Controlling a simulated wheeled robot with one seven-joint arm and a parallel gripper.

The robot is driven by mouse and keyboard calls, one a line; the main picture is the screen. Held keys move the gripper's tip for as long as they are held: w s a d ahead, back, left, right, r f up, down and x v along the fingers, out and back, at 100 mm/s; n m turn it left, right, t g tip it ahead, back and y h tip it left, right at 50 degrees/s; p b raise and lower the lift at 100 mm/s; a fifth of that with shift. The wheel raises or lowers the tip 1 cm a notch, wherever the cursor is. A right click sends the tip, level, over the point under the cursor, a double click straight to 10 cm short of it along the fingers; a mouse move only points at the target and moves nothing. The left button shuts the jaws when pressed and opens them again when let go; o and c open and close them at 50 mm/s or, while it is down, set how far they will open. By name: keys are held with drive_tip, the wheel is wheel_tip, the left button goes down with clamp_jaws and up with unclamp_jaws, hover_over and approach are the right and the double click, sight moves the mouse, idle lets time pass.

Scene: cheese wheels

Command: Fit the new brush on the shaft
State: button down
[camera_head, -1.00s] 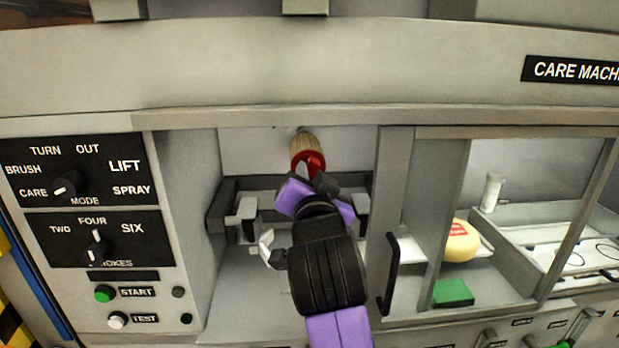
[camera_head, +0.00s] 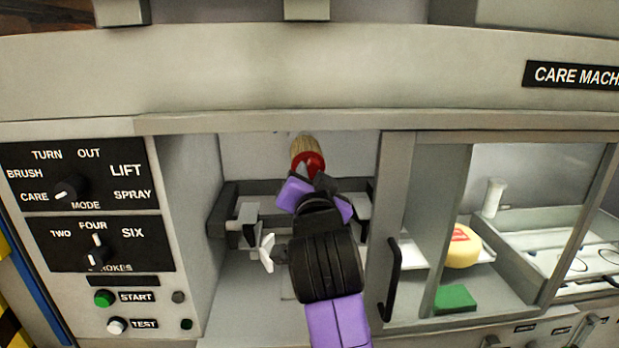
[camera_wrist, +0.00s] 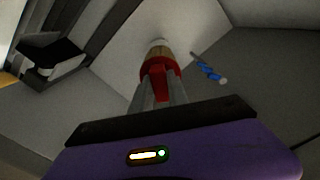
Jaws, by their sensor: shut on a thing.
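The brush has pale bristles (camera_head: 305,146) and a red body (camera_head: 309,162). In the head view it is inside the open bay of the machine, bristle end towards the back wall. My gripper (camera_head: 308,174) is shut on its red body from the front. In the wrist view the red brush body (camera_wrist: 160,68) sits between the grey fingers (camera_wrist: 158,92), with its tan end pointing away. I cannot make out the shaft clearly, nor whether the brush touches it.
Dark brackets with grey blocks (camera_head: 247,212) flank the bay. A silver winged knob (camera_head: 266,251) is beside my wrist. A black handle (camera_head: 391,281) and a glazed compartment with a yellow cheese wheel (camera_head: 462,248) and green block (camera_head: 455,298) are at right. The wrist view shows a blue item (camera_wrist: 206,68).

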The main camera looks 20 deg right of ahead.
drive_tip(key=shift+w+d, duration=0.1)
drive_tip(key=shift+w, duration=0.1)
drive_tip(key=c, duration=1.2)
unclamp_jaws()
drive_tip(key=b+v, duration=0.2)
drive_tip(key=v, duration=0.5)
drive_tip(key=shift+s, duration=0.35)
drive_tip(key=shift+r, duration=0.1)
